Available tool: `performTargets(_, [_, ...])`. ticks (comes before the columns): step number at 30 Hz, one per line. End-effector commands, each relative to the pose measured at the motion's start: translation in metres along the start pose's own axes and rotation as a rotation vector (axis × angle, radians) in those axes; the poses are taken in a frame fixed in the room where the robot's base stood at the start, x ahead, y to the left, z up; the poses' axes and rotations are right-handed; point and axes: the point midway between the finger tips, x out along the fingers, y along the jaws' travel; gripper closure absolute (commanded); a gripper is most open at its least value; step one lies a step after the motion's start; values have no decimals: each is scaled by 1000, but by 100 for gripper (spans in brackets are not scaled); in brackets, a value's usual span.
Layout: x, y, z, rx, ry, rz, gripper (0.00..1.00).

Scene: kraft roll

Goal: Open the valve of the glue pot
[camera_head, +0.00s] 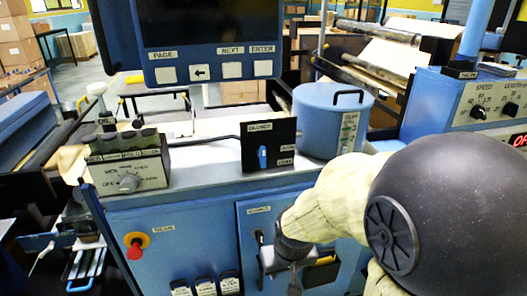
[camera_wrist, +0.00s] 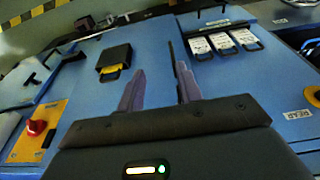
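The glue pot looks to be the blue round pot (camera_head: 318,125) with a black lid handle, standing on the grey top of the blue cabinet. A labelled strip (camera_head: 349,133) shows on its right front side. I cannot make out a valve on it; my arm covers the area below and to its right. My gripper (camera_head: 282,280) is low in front of the cabinet's front, below the pot and apart from it. In the wrist view my gripper (camera_wrist: 160,85) has its two fingers apart with nothing between them, facing the blue panel (camera_wrist: 148,52).
A black panel with a blue switch (camera_head: 263,157) stands left of the pot. A knob box (camera_head: 130,180) is farther left. A red knob (camera_head: 134,250) sticks out of the cabinet front. A screen (camera_head: 205,25) hangs above. A control box (camera_head: 485,100) stands right.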

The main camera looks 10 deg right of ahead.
Motion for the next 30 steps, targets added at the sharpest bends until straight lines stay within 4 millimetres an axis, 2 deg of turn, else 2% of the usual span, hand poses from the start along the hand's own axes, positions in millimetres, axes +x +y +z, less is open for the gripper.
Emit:
performTargets(5, [-50,0,-60,0,37,0,65])
performTargets(8, [-90,0,-99,0,61,0,65])
performTargets(12, [-153,0,-147,0,90,0,65])
performTargets(16, [-217,0,-182,0,119,0,65])
performTargets(18, [-250,0,-196,0,132,0,65])
performTargets(22, [-296,0,-211,1,149,0,65])
performTargets(25, [-313,0,-215,1,154,0,65])
performTargets(30, [-316,0,-215,0,153,0,65])
